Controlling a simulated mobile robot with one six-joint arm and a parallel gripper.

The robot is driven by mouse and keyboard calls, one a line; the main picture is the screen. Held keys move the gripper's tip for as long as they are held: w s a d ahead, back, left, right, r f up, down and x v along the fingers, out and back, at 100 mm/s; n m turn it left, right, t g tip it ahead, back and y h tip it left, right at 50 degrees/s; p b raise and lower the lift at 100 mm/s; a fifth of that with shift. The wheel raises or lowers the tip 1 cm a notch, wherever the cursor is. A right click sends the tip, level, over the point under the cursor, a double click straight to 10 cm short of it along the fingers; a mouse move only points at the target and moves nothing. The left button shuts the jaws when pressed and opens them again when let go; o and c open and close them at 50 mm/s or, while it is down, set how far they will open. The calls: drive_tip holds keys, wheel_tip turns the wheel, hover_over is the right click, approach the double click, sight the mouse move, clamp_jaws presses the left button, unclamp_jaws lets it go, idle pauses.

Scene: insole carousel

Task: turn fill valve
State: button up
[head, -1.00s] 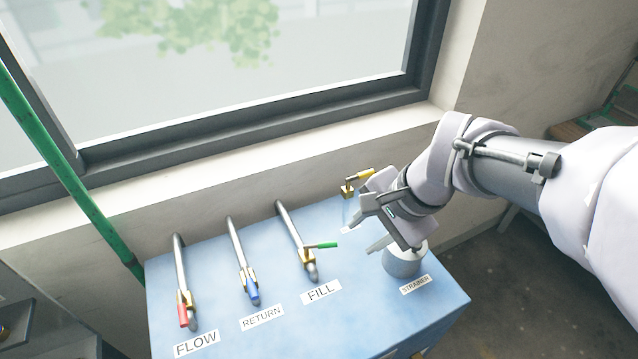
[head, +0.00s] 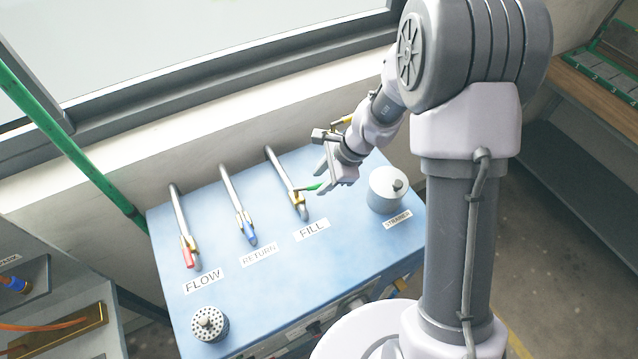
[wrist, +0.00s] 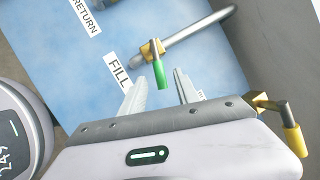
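The fill valve has a green lever (head: 307,188) on a brass body on a grey pipe, behind the FILL label (head: 311,231) on the blue box. The lever points right, across the pipe, in the head view. My gripper (head: 321,181) is at the lever's right end. In the wrist view the green lever (wrist: 159,74) points toward my gripper (wrist: 158,93). The two fingers are spread, and the lever's green end lies between their tips. I cannot tell whether either finger touches it.
The red-handled FLOW valve (head: 188,255) and blue-handled RETURN valve (head: 248,232) stand to the left. A yellow-handled valve (wrist: 287,130) is close beside my gripper. The grey strainer (head: 388,191) is to the right. A perforated cap (head: 210,324) sits at the box's front left.

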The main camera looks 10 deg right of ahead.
drive_tip(key=shift+x, duration=0.95)
clamp_jaws()
idle(0.7)
